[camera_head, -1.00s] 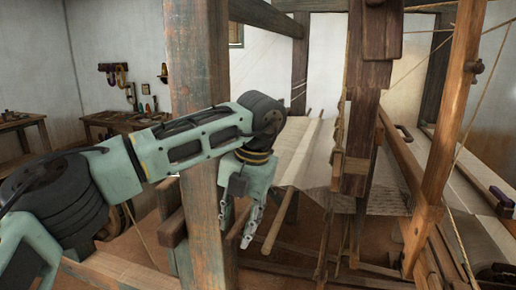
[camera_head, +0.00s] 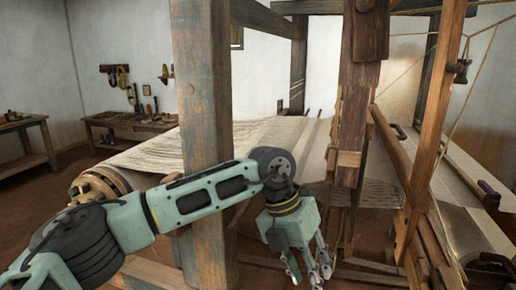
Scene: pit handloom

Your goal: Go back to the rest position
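My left arm comes in from the lower left and reaches across in front of the thick wooden loom post (camera_head: 205,90). My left gripper (camera_head: 310,276) points downward, to the right of that post and in front of the loom's lower beams. Its fingers look spread, with nothing visible between them. It appears clear of the cloth, though its exact distance from the beams is hard to tell. My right gripper is not in view.
The loom's pale cloth (camera_head: 130,155) stretches behind my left arm. A central upright (camera_head: 352,110) and a slanted post (camera_head: 432,120) stand to the right, with cords. A tool table (camera_head: 120,122) stands at the back left.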

